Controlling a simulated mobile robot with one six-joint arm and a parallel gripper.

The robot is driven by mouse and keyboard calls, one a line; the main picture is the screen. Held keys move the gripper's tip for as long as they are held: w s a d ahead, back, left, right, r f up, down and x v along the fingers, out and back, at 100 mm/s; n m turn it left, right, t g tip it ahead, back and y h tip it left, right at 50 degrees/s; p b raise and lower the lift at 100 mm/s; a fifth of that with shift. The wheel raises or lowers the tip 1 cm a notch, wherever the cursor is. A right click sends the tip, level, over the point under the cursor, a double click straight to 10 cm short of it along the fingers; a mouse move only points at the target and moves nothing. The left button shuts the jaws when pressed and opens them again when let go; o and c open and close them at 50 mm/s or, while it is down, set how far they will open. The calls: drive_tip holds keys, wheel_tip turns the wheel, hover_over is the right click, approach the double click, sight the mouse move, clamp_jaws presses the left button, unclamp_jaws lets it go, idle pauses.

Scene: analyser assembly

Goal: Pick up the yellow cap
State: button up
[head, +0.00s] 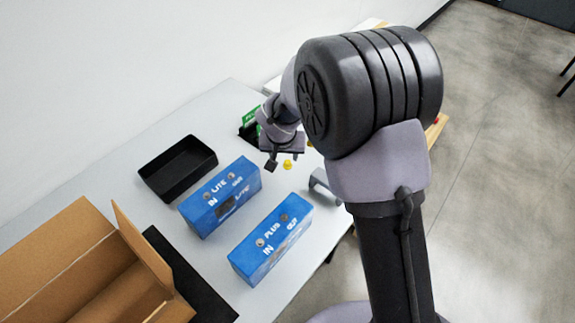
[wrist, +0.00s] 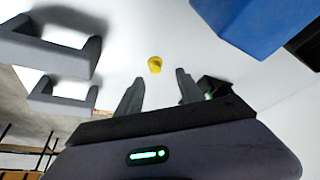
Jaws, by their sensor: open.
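The small yellow cap (head: 288,164) lies on the light table, right beside my gripper in the head view. In the wrist view the yellow cap (wrist: 155,65) sits ahead of my gripper (wrist: 158,88), in line with the gap between the two fingers and apart from them. My gripper (head: 279,165) is open, with nothing between its fingers. In the head view my arm hides part of the table behind it.
Two blue boxes (head: 220,197) (head: 271,240) stand on the table (head: 215,105) in front of the cap. A black tray (head: 178,168) is to their left. An open cardboard box (head: 70,265) is at lower left. Grey brackets (wrist: 60,50) stand left of the cap in the wrist view.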

sight(288, 161)
drive_tip(key=x, duration=0.1)
drive_tip(key=b+x, duration=0.1)
drive_tip(key=x, duration=0.1)
drive_tip(key=b+x, duration=0.1)
drive_tip(key=x, duration=0.1)
drive_tip(key=shift+s+d, duration=0.15)
drive_tip(key=shift+d, duration=0.2)
drive_tip(key=shift+r, duration=0.1)
drive_tip(key=shift+c, duration=1.4)
clamp_jaws()
drive_tip(key=shift+r, duration=0.1)
